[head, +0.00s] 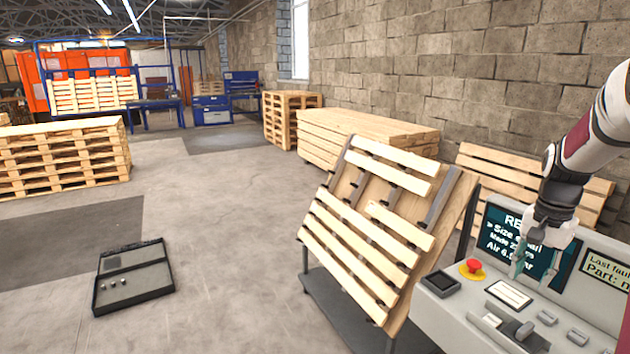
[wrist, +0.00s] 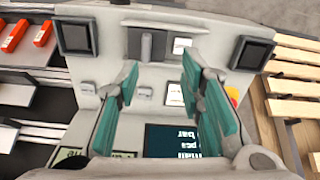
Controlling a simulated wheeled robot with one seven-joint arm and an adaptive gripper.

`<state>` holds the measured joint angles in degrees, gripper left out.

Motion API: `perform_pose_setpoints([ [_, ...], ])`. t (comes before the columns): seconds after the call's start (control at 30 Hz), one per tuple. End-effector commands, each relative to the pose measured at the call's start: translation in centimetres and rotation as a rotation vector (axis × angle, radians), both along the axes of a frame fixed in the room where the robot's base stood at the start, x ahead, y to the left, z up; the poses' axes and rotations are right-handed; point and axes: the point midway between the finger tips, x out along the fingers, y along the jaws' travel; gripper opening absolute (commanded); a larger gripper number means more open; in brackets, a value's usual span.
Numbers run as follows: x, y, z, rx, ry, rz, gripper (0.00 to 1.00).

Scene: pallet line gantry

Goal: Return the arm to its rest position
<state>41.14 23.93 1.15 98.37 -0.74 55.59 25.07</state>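My gripper (head: 522,266) hangs over the grey control console (head: 452,309) at the right of the head view, in front of its dark screen (head: 498,226). In the wrist view the two teal fingers of my gripper (wrist: 161,66) stand apart with nothing between them. Under and beyond them are the console face (wrist: 112,50), a dark grey lever (wrist: 147,45) and two dark square panels. Whether the fingertips touch the console cannot be told. My arm reaches in from the right edge of the head view.
A slatted pallet (head: 370,235) leans on a dark stand left of the console. A red button (head: 473,267) sits on the console. Pallet stacks (head: 60,160) stand behind and at far left. A black open case (head: 133,277) lies on the floor. Open floor lies between.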

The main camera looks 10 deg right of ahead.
Motion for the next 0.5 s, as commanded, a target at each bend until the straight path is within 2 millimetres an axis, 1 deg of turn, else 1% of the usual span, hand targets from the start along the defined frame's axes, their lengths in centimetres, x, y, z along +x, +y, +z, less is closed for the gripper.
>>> perform_pose_setpoints([
  [0.03,0.2,2.3,1.9,-0.017,-0.018,0.056,0.35],
  [0.07,0.2,3.6,2.8,-0.024,-0.026,0.089,0.35],
  [0.1,0.1,5.4,4.0,-0.036,-0.036,0.135,0.35],
  [0.17,-0.3,8.0,5.7,-0.052,-0.053,0.202,0.35],
  [0.2,-0.7,9.7,6.6,-0.062,-0.064,0.247,0.35],
  [0.27,-1.3,12.2,8.0,-0.078,-0.082,0.314,0.35],
  [0.3,-1.9,13.9,8.8,-0.088,-0.094,0.359,0.35],
  [0.37,-2.9,16.3,9.9,-0.103,-0.112,0.426,0.35],
  [0.4,-3.7,17.8,10.5,-0.112,-0.124,0.471,0.35],
  [0.5,-5.8,21.4,11.7,-0.136,-0.157,0.582,0.35],
])
